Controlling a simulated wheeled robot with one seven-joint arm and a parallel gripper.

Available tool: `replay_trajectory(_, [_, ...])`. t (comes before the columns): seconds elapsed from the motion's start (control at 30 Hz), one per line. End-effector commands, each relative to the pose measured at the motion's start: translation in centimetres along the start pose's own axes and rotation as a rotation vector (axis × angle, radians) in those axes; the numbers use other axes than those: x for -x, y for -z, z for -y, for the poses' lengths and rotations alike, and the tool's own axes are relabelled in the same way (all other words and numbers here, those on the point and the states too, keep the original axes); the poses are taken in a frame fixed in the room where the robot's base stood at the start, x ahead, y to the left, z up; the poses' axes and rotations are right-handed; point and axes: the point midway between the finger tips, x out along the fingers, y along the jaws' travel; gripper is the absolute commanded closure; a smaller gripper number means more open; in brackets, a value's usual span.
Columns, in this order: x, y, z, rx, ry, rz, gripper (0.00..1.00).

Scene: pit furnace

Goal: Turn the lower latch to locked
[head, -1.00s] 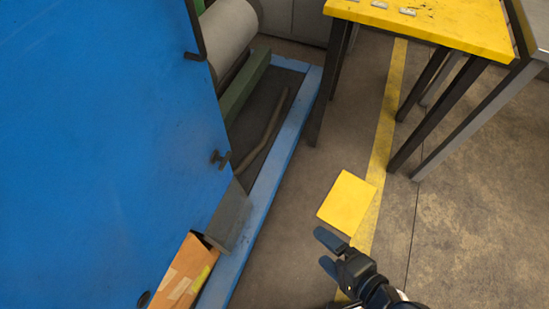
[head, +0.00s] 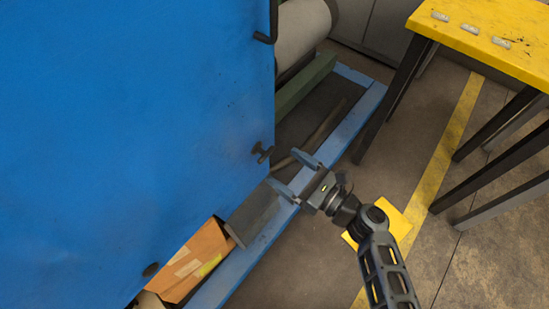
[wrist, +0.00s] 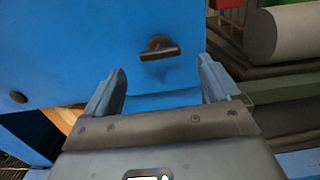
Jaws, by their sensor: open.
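The lower latch (head: 262,152) is a small dark T-shaped handle on the right edge of the big blue panel (head: 130,110). In the wrist view the latch (wrist: 160,48) shows on the blue face ahead of the fingers, its bar lying nearly level. My gripper (head: 292,173) is open and empty, just right of and below the latch in the head view. In the wrist view the latch lies beyond and between the two fingertips (wrist: 160,84), apart from both.
A dark bent bracket (head: 268,32) sits higher on the panel's edge. A cardboard box (head: 192,262) lies under the panel beside a blue floor frame (head: 345,128). A grey roller (head: 302,30) is behind. A yellow table (head: 490,35) stands at the right, with open floor before it.

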Motion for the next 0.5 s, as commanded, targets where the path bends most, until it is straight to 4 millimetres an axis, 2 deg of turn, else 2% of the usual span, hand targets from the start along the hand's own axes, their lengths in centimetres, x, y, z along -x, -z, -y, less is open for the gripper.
replay_trajectory(0.2, [-3.2,0.1,0.0,0.001,-0.001,0.000,0.11])
replay_trajectory(0.5, [-4.7,0.1,0.0,0.002,0.002,-0.002,0.11])
